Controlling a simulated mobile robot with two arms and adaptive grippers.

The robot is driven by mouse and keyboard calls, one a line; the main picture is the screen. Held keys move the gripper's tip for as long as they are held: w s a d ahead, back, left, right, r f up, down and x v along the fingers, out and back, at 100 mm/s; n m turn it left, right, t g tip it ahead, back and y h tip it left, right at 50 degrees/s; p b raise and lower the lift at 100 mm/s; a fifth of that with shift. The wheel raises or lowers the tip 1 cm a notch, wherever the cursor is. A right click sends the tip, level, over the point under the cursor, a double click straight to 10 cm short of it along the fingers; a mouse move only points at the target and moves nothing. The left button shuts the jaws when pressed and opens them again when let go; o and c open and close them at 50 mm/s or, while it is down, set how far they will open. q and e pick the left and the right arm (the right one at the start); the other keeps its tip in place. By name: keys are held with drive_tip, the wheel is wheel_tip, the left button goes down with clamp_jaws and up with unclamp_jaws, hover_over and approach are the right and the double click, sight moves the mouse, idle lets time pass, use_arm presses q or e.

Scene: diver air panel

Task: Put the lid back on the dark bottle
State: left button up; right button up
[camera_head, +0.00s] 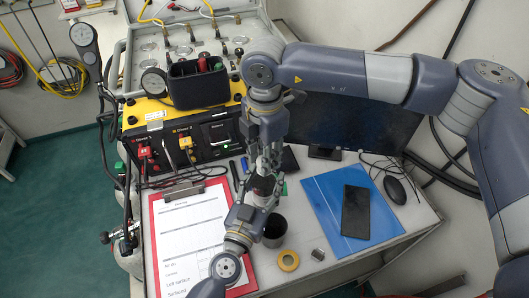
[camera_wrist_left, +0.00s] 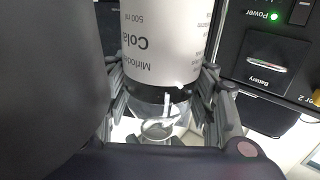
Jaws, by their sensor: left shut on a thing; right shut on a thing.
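The dark bottle (camera_head: 263,184) stands in the middle of the desk, partly hidden by both grippers. In the left wrist view its white Cola label (camera_wrist_left: 165,45) shows upside down, with a dark band and a clear part below it. My left gripper (camera_head: 256,194) is shut around the bottle, a finger on each side in the left wrist view (camera_wrist_left: 165,100). My right gripper (camera_head: 264,162) points down right at the bottle's top and is shut, apparently on the lid. The lid is hidden, and I cannot tell whether it touches the bottle.
A dark cup (camera_head: 274,231) stands close in front of the bottle. A clipboard (camera_head: 188,232) lies left; a blue folder (camera_head: 322,205) with a phone (camera_head: 355,211) lies right. The air panel (camera_head: 187,140) stands behind.

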drive_tip(key=shift+f, duration=0.5)
idle(0.3)
drive_tip(key=m, duration=0.6)
drive_tip(key=shift+m, duration=0.3)
drive_tip(key=o, duration=0.7)
drive_tip(key=shift+c, duration=0.2)
